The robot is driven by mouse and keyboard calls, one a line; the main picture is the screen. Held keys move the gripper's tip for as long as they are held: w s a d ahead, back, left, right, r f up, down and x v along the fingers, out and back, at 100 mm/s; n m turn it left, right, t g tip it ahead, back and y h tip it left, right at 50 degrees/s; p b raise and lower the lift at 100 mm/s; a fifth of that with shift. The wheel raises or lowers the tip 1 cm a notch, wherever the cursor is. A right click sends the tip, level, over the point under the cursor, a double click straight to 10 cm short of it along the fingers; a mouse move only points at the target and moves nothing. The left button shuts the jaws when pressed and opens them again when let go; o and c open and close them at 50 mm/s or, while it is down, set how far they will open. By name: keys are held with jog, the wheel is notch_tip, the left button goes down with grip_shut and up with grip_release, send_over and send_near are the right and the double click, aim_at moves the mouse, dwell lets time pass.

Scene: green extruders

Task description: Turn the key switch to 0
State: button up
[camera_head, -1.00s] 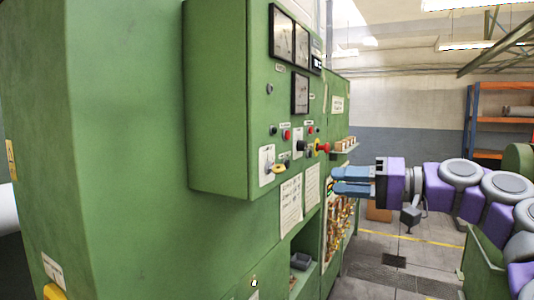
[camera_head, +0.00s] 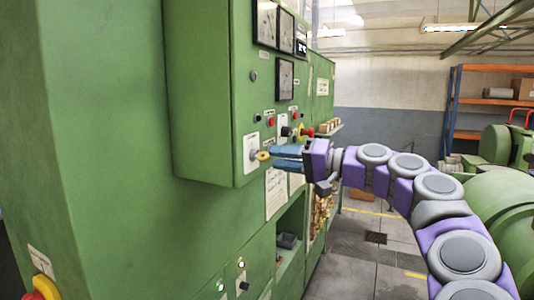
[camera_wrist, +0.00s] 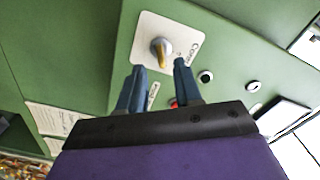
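The key switch (camera_head: 262,155) is a yellow key on a white plate (camera_head: 251,147), low on the green cabinet's front. In the wrist view the key switch (camera_wrist: 161,49) stands out from its white plate (camera_wrist: 185,37), which bears partly legible lettering. My gripper (camera_head: 273,157) has blue fingers, pointing at the panel. In the wrist view my gripper (camera_wrist: 159,66) is open, with the key just beyond and between its fingertips. The fingers look empty. I cannot tell whether they touch the key. The position marks around the key cannot be read.
Red and dark buttons (camera_head: 271,121) and a red-yellow switch (camera_head: 305,131) are close to the right of the key. Gauges (camera_head: 285,80) are above. A green machine (camera_head: 500,215) stands at the right. Floor is open between it and the cabinet.

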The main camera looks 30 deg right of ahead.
aim_at(266, 154)
jog(key=shift+p+x, duration=0.3)
jog(key=shift+x, duration=1.85)
grip_shut()
